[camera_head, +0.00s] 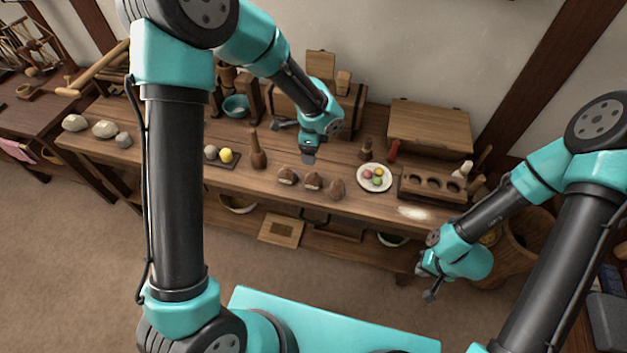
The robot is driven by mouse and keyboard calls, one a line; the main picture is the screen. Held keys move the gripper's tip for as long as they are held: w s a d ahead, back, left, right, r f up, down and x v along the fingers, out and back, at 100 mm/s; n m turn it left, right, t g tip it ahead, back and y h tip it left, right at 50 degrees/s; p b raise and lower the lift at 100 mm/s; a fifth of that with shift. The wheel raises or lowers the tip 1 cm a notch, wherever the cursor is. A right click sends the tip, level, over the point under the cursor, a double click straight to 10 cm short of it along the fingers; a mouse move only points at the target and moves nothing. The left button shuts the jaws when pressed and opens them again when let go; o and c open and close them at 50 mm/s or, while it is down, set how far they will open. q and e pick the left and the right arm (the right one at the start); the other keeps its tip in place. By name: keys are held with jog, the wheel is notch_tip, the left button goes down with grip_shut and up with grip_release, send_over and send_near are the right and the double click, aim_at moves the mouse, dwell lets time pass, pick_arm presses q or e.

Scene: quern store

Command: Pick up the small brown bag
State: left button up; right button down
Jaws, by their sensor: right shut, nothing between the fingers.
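Three small brown lumps sit in a row near the front edge of the wooden table. They are the left lump (287,174), the middle lump (312,181) and the right lump (337,188). The right one is plain brown and looks most like a small bag, but they are too small to be sure. My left gripper (309,155) points down just behind and above the row, apart from it; its finger gap does not show. My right gripper (429,281) is shut and empty, low in front of the table's right end.
A plate (375,178) of coloured balls and a wooden holder (432,188) stand to the right. A brown bottle-shaped object (258,150) and a dark tray (217,161) with balls stand left. Boxes line the back. Stones (104,129) lie far left.

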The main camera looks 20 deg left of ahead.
aim_at(313, 179)
pick_arm(q)
notch_tip(313, 179, down, 9)
jog(key=shift+f, duration=0.55)
jog(key=shift+s+d+f, duration=0.15)
jog(key=shift+f, duration=2.45)
jog(key=c, duration=1.1)
